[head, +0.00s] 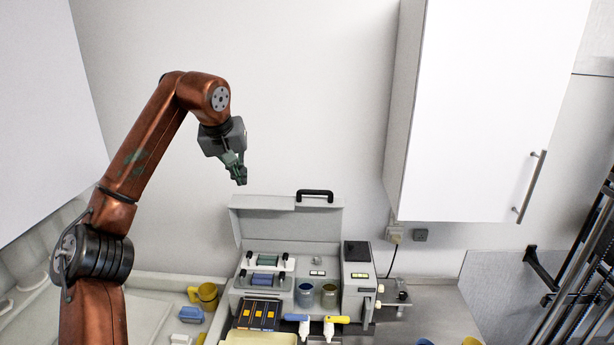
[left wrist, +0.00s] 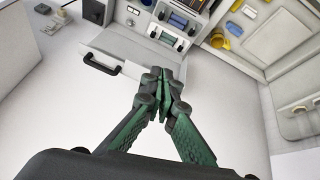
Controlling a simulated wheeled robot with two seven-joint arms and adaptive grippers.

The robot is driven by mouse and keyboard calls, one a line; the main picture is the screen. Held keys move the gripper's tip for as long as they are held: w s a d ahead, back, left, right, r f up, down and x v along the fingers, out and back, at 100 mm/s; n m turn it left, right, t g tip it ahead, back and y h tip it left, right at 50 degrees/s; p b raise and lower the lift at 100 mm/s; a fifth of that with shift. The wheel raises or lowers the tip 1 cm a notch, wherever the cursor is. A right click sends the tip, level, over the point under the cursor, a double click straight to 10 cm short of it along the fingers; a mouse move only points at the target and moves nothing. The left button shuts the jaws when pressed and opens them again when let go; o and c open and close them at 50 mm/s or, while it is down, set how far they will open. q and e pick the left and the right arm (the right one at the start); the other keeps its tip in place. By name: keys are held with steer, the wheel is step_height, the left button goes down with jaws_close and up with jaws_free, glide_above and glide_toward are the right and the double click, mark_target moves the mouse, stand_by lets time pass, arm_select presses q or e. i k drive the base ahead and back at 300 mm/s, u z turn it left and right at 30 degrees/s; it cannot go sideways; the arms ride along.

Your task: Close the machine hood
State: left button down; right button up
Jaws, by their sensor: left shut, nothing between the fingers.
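The machine (head: 357,285) stands on the counter against the wall, with its light grey hood (head: 290,222) raised open at the back. A black handle (head: 314,195) sits on the hood's top edge. In the left wrist view the hood (left wrist: 130,55) lies beyond my fingers, and its handle (left wrist: 101,64) is to their left. My left gripper (head: 241,180) is shut and empty, above and left of the handle, apart from the hood. It also shows shut in the left wrist view (left wrist: 178,75). My right gripper is not in view.
A white wall cabinet (head: 480,110) hangs to the right above the counter. The wall above the hood is clear.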

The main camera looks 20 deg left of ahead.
mark_target(298, 217)
steer(key=i, duration=1.25)
